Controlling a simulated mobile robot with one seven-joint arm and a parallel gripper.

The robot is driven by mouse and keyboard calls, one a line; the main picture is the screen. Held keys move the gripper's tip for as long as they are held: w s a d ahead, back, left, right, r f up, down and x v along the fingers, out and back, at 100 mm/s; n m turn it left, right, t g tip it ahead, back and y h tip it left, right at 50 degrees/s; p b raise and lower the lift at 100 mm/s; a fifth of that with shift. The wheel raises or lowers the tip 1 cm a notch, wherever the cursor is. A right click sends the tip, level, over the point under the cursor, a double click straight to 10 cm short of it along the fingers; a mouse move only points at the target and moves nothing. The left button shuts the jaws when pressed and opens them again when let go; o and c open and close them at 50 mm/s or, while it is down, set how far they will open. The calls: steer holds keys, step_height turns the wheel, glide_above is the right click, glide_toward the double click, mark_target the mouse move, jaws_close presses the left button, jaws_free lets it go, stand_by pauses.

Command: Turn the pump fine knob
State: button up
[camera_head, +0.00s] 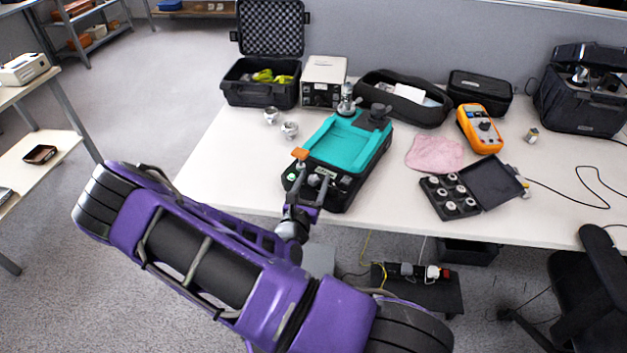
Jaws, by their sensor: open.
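The pump (345,141) is a black unit with a teal top tray, standing near the front edge of the white table. Its front panel has several small knobs; a pale knob (314,180) shows between my fingers, and I cannot tell whether it is the fine knob. My gripper (311,173) is open at the pump's front panel, with its fingers pointing toward the panel. Whether a finger touches a knob is too small to tell. My purple arm reaches in from below and hides part of the table's front edge.
On the white table (240,170) are two metal fittings (289,130) left of the pump, an open black case (262,90), a white instrument (324,82), an orange multimeter (479,129), a pink cloth (434,153) and a box of adapters (452,196). A chair (590,290) stands at lower right.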

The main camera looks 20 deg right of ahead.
steer(key=shift+w+d, duration=0.2)
jaws_close()
stand_by(0.3)
steer(key=shift+m+g+h, duration=0.3)
steer(key=shift+h, duration=0.1)
